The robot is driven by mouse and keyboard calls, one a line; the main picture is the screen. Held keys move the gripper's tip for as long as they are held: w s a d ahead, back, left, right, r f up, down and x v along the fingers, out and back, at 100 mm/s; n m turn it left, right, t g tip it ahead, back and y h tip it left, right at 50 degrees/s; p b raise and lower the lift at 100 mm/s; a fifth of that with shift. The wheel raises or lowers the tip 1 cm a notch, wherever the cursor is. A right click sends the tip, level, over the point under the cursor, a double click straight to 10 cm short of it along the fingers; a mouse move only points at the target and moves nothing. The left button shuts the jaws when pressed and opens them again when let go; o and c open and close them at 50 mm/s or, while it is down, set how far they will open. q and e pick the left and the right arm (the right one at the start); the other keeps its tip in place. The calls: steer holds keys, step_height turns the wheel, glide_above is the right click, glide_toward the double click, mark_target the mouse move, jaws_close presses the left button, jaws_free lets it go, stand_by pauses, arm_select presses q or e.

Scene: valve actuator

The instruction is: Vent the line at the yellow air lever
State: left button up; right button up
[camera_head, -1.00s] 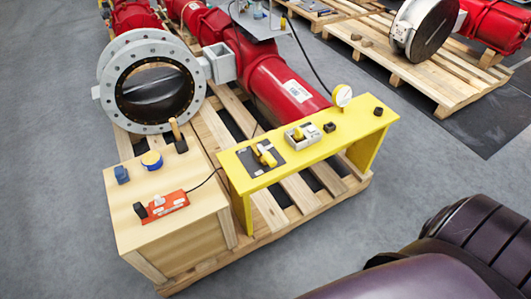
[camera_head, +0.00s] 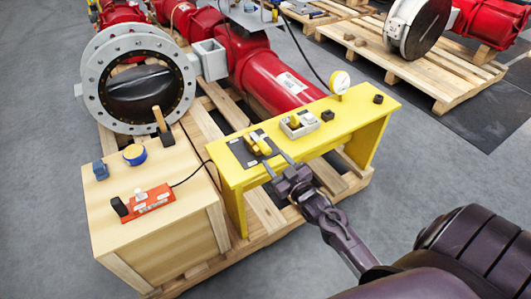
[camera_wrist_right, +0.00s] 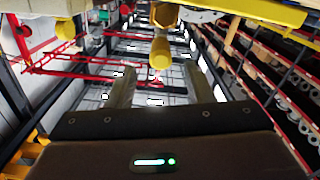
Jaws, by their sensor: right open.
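The yellow air lever (camera_head: 259,143) sits on a dark plate (camera_head: 240,152) at the left end of the yellow bench (camera_head: 325,138). My right gripper (camera_head: 276,162) is open and empty at the bench's front edge, just short of the lever, with its fingers pointing at it. In the right wrist view the lever's rounded yellow end (camera_wrist_right: 160,50) shows between and beyond the two spread fingertips (camera_wrist_right: 161,70). I cannot tell if either finger touches it. My left gripper is in neither view.
A grey box with a yellow part (camera_head: 299,124), a small black block (camera_head: 327,115) and a round gauge (camera_head: 340,82) stand along the bench. A wooden box (camera_head: 165,240) with a red switch box (camera_head: 150,203) is at left. A flanged valve (camera_head: 92,100) stands behind.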

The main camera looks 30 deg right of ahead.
mark_target(269, 153)
steer(key=w, duration=0.6)
steer(key=shift+w+b, duration=0.35)
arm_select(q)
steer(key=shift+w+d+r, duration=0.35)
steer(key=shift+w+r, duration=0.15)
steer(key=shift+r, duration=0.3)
arm_select(e)
steer(key=shift+f, duration=0.1)
jaws_close()
